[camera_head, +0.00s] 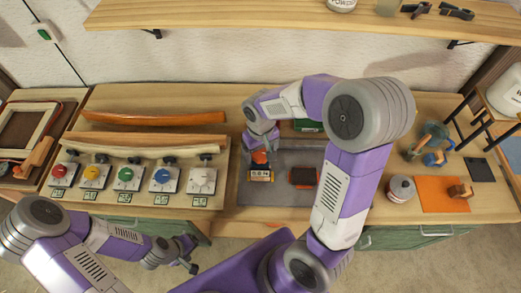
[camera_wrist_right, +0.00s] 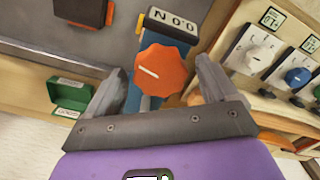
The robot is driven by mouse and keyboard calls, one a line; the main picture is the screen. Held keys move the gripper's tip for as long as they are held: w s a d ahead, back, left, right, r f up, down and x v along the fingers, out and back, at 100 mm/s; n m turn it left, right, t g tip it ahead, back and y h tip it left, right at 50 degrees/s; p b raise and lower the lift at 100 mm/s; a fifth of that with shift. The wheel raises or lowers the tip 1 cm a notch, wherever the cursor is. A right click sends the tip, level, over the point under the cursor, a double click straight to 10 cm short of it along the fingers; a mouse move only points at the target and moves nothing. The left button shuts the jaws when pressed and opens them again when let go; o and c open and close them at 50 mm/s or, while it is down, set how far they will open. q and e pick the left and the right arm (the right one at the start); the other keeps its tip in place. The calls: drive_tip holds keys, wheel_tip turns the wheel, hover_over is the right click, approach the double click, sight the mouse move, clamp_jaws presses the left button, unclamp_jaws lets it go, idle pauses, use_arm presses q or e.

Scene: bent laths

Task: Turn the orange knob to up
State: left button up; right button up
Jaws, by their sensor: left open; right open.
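The orange knob (camera_wrist_right: 162,70) sits on a blue-grey box (camera_wrist_right: 149,104) with a label plate (camera_wrist_right: 172,24). A short white line on the knob points towards the left in the right wrist view. In the head view the knob (camera_head: 260,157) is partly covered by my right gripper (camera_head: 262,143). In the right wrist view my right gripper (camera_wrist_right: 159,82) is open, one finger on each side of the knob, with gaps visible between fingers and knob. My left gripper (camera_head: 188,254) is open and empty, low in front of the bench, away from the knob.
A panel with red (camera_head: 65,170), yellow, green, blue and white (camera_head: 202,178) knobs lies left of the box. A dark red-brown block (camera_head: 303,177) lies on the grey mat (camera_head: 281,193). A white jar (camera_head: 401,189) and an orange sheet (camera_head: 440,196) are at right.

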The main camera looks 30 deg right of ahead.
sight(261, 152)
drive_tip(key=c, duration=1.1)
drive_tip(key=shift+o, duration=0.2)
drive_tip(key=shift+n, duration=1.5)
drive_tip(key=o, duration=1.1)
drive_tip(key=shift+c, duration=0.2)
wheel_tip(261, 152, up, 8)
drive_tip(key=shift+f+p, duration=0.2)
drive_tip(key=shift+p, duration=0.25)
